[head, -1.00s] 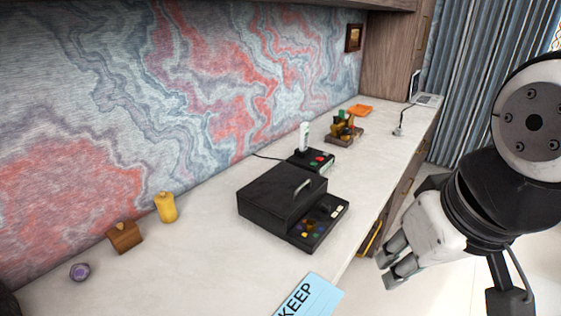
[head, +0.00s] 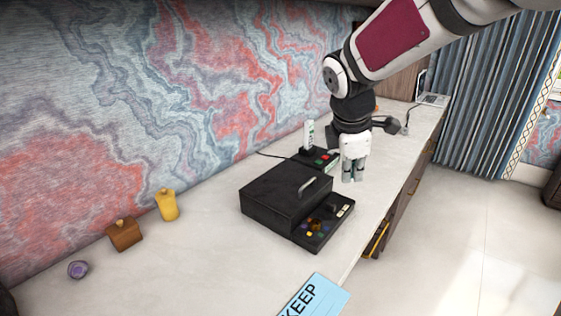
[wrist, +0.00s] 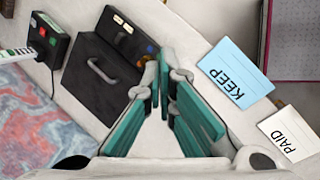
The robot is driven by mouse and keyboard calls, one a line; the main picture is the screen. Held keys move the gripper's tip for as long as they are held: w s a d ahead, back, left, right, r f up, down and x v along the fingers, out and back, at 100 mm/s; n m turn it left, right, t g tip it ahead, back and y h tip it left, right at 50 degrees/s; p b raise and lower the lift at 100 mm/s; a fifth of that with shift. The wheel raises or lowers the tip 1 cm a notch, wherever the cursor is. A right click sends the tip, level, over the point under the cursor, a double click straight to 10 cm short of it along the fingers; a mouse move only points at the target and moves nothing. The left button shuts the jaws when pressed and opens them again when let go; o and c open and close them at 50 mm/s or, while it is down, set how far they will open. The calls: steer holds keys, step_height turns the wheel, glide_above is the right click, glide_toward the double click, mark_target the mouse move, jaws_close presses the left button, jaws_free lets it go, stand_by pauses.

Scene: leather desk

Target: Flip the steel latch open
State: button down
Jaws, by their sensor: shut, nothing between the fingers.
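A black box (head: 282,193) stands on the desk with a curved silver bar (head: 308,184) on its top. The bar also shows in the wrist view (wrist: 101,72); I cannot tell whether it is the steel latch. A low black panel (head: 322,232) with coloured knobs and pale switches sits against the box's right side; it also shows in the wrist view (wrist: 128,38). My gripper (head: 352,178) points down behind and right of the panel, above the desk and apart from the box. Its fingers meet at the tips in the wrist view (wrist: 163,70), with nothing between them.
A smaller black device (head: 316,158) with red and green buttons and a white upright stick stands behind the box. Blue KEEP (wrist: 236,72) and white PAID (wrist: 290,133) cards lie to one side. A yellow bottle (head: 167,206), wooden block (head: 124,235) and purple object (head: 78,269) stand left.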

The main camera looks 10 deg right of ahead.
steer(key=w+f+n, duration=0.5)
steer(key=w+f, duration=0.2)
steer(key=w, duration=0.1)
steer(key=n+b, duration=0.1)
steer(key=n, duration=0.5)
glide_toward(330, 203)
steer(key=shift+h, duration=0.3)
steer(key=s+a, duration=0.1)
steer(key=s+a+r, duration=0.1)
steer(key=s+a, duration=0.1)
steer(key=shift+a, duration=0.3)
steer(key=x, duration=1)
steer(key=shift+b, duration=0.35)
steer(key=w+d+b, duration=0.2)
steer(key=w+d, duration=0.1)
steer(key=shift+f, duration=0.1)
steer(key=shift+w, duration=0.1)
steer(key=shift+d, duration=0.1)
